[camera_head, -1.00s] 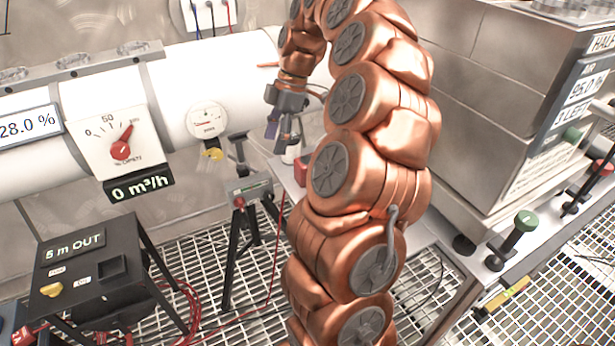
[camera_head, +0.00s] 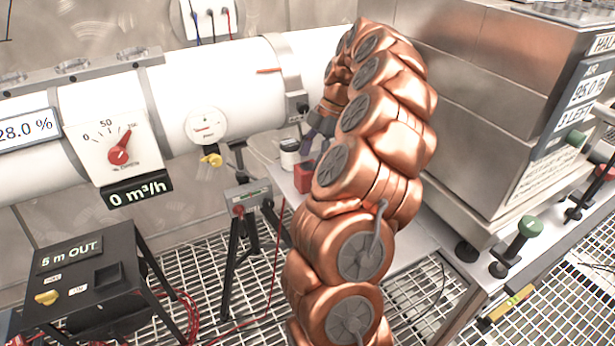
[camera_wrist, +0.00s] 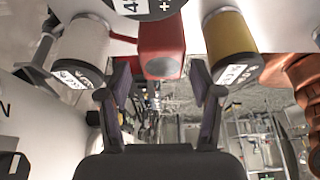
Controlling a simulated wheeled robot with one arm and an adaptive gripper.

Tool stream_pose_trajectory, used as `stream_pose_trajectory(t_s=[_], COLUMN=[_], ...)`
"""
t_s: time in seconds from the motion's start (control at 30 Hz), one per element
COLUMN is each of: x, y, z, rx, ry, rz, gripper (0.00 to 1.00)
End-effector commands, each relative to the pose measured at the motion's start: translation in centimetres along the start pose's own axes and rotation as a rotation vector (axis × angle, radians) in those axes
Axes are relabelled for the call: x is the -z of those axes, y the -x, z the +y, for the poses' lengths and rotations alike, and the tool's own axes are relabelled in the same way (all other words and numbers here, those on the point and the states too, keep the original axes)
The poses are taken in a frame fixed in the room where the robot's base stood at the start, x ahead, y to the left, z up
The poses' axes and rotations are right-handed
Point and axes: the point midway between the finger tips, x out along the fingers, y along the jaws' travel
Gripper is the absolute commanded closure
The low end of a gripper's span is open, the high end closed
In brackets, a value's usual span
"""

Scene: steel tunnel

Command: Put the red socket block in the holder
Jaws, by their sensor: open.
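The red socket block (camera_head: 303,176) sits on the pale bench behind my arm, partly hidden by it in the head view. In the wrist view the red block (camera_wrist: 161,50) shows a round grey face and lies just beyond my fingertips, between a white cylinder (camera_wrist: 85,48) and a yellow cylinder (camera_wrist: 229,46). My gripper (camera_wrist: 161,88) is open, its two fingers apart with nothing between them. In the head view my gripper (camera_head: 319,139) is mostly hidden by my arm. I cannot identify the holder in these frames.
A white jar (camera_head: 290,157) stands beside the red block. A large white pipe (camera_head: 235,80) with gauges runs behind the bench. A steel cabinet (camera_head: 480,110) rises at right. A black stand (camera_head: 243,230) and a dark box (camera_head: 85,265) stand on the grating at left.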

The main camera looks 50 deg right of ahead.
Motion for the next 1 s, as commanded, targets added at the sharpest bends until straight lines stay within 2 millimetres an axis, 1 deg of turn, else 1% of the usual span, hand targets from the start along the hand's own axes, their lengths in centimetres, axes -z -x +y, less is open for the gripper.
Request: stream_pose_trajectory(t_s=[0.17, 0.5, 0.6, 0.77, 0.87, 1.0], x=[-0.1, -0.2, -0.2, -0.2, -0.2, -0.2], y=[-1.0, -4.6, -4.9, -4.9, -4.9, -4.9], z=[-0.1, -0.3, -0.3, -0.2, -0.3, -0.3], rx=[-0.001, 0.001, -0.001, -0.002, -0.001, -0.001], ry=[-0.001, 0.000, 0.000, 0.000, 0.000, 0.000], rz=[0.000, 0.001, 0.000, 0.000, 0.000, 0.000], gripper=[0.35, 0.35, 0.35, 0.35, 0.44, 0.58])
